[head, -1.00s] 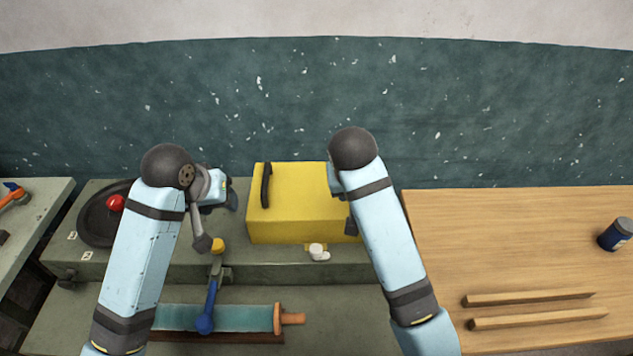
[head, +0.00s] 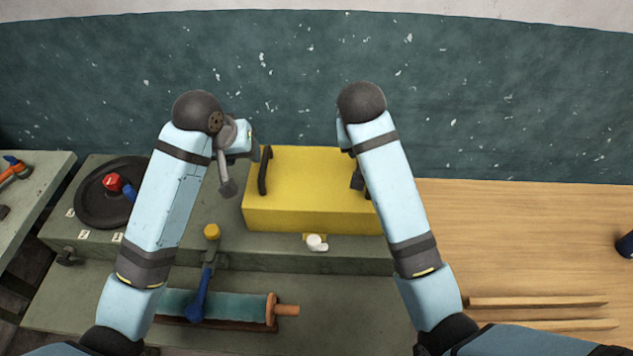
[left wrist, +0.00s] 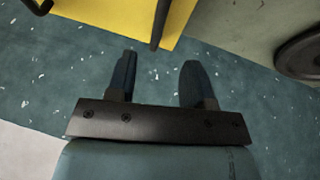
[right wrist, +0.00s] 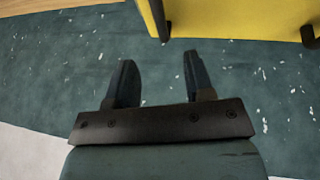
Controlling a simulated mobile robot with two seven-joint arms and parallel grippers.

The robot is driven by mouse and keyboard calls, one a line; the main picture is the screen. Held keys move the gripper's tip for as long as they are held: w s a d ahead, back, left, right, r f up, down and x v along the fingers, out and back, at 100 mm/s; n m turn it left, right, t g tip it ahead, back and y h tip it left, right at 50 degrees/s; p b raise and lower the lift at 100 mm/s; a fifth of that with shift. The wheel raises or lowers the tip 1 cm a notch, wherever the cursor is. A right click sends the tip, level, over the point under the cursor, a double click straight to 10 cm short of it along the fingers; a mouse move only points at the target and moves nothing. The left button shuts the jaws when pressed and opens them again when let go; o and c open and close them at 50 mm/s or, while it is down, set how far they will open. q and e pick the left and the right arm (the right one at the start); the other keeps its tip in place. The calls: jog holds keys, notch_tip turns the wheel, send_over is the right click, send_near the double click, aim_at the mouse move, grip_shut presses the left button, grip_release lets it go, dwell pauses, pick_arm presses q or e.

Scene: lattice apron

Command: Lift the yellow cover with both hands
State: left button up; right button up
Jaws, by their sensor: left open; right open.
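The yellow cover (head: 310,215) is a box with dark handles, resting on the grey-green bench. Its left handle (head: 265,170) shows on top near the left edge; the right one is mostly behind my right arm. My left gripper (head: 250,149) is open and empty, just left of the left handle. In the left wrist view my left fingers (left wrist: 157,74) are apart, with a handle (left wrist: 160,22) ahead of them. My right gripper is largely hidden by its arm in the head view. In the right wrist view its fingers (right wrist: 160,72) are open and empty, short of a handle (right wrist: 160,20) on the cover (right wrist: 230,18).
A white knob (head: 316,243) sits at the cover's front. A dark round dish (head: 92,208) with a red knob is left. A wooden table (head: 500,230) is right.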

aim_at(262, 170)
pick_arm(q)
jog(key=x, duration=1.1)
jog(key=shift+w+d+f, duration=0.15)
jog(key=shift+w+f, duration=0.05)
jog(key=shift+f, duration=0.15)
pick_arm(e)
jog(key=x, duration=1.1)
jog(key=shift+w+d+f, duration=0.15)
jog(key=shift+f, duration=0.2)
pick_arm(q)
jog(key=shift+c, duration=0.3)
pick_arm(e)
jog(key=shift+c, duration=0.2)
pick_arm(q)
grip_shut()
pick_arm(e)
grip_shut()
pick_arm(q)
jog(key=shift+r, duration=0.1)
pick_arm(e)
jog(key=shift+r, duration=0.1)
